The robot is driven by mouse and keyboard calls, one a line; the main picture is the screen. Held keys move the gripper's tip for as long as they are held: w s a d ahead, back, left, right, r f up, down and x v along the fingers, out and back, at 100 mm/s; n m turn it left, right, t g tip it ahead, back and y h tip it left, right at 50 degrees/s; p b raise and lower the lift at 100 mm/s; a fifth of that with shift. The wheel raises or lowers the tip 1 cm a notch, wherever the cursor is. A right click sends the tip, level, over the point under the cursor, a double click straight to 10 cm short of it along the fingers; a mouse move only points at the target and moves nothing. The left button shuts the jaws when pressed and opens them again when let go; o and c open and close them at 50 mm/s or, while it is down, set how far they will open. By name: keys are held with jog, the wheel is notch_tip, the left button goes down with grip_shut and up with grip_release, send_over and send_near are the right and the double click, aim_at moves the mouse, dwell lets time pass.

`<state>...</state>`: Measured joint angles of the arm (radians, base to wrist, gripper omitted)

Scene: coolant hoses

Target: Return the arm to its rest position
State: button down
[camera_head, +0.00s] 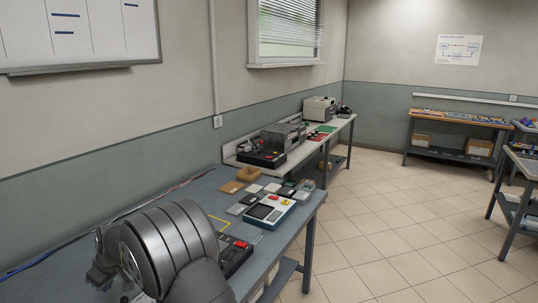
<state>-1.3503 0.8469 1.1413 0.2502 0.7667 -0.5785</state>
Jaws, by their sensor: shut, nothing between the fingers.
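The large rounded grey segments (170,245) at the lower left are parts of my own arm, close to the camera. They cover part of the near grey-blue bench (185,200). No coolant hose can be told for certain. A thin blue and red cable (75,240) runs along the back of the bench by the wall.
A white device with a screen (267,212), a dark box with red parts (236,254), a brown tray (233,187) and several small blocks lie on the near bench. A second bench with instruments (284,137) stands beyond. The tiled floor (400,230) on the right is clear.

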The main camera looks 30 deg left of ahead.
jog(key=shift+w+a+f+h, duration=0.2)
jog(key=shift+a+f+h, duration=0.5)
jog(key=shift+h, duration=0.1)
jog(key=shift+w+a+f+h, duration=0.2)
jog(key=shift+a+f+h, duration=0.4)
jog(key=shift+f+h, duration=0.15)
jog(key=shift+d+r, duration=0.1)
